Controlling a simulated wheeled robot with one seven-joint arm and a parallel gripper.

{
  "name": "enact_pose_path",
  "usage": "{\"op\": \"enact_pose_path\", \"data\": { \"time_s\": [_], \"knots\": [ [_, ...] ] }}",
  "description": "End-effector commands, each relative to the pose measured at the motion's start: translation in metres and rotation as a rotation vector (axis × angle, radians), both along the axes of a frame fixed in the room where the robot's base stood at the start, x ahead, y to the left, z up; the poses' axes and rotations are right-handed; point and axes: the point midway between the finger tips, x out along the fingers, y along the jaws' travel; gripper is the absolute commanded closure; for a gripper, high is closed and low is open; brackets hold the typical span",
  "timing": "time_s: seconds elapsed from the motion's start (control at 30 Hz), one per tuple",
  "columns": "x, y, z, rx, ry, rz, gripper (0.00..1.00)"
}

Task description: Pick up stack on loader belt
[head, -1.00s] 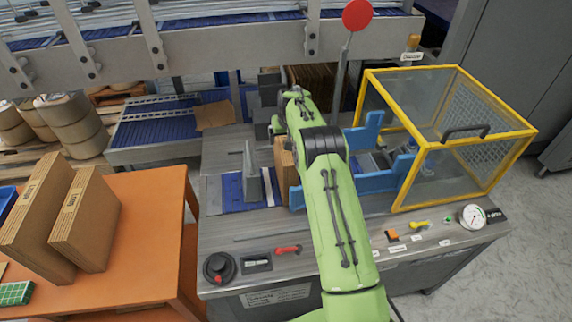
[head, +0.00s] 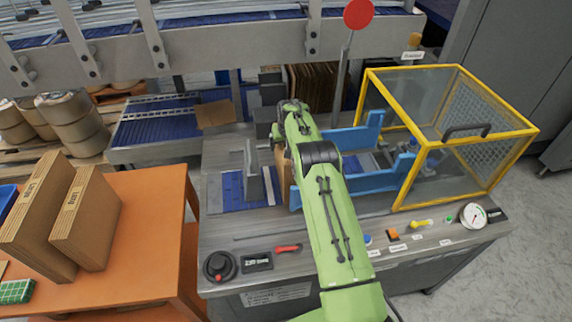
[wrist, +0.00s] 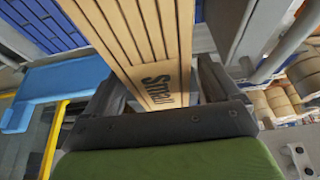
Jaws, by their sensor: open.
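The stack (wrist: 150,45) on the loader belt is flat brown cardboard with ribbed edges and the word "Small" on one face. In the wrist view it stands between the dark fingers of my gripper (wrist: 160,92), which are open on either side of it. I cannot tell if either finger touches it. In the head view only a thin brown strip of the stack shows left of my green arm, which hides most of it and the fingers. The blue loader belt (head: 232,191) lies left of it, with a grey upright plate (head: 252,172).
A blue pusher frame (head: 362,182) and a yellow-edged clear guard (head: 462,135) stand to the right. An orange table (head: 140,230) with cardboard stacks (head: 84,222) is at left. Red and yellow handles line the front panel. A grey conveyor frame (head: 200,45) crosses behind.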

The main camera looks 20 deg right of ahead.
Motion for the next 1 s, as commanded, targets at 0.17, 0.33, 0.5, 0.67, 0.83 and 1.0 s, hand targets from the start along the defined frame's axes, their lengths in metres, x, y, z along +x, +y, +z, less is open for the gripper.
{"op": "enact_pose_path", "data": {
  "time_s": [0.17, 0.33, 0.5, 0.67, 0.83, 1.0],
  "knots": [
    [0.0, 0.0, -0.0008, 0.0, 0.0, 0.0, 0.11],
    [0.0, 0.0, -0.0005, 0.0, 0.0, 0.0, 0.2],
    [0.0, 0.0, -0.0005, 0.0, 0.0, 0.0, 0.46],
    [0.0, 0.0, -0.0005, 0.0, 0.0, 0.0, 0.7],
    [0.0, 0.0, -0.0005, 0.0, 0.0, 0.0, 0.96],
    [0.0006, -0.0001, 0.0006, -0.001, -0.003, 0.0, 1.0]
  ]
}}
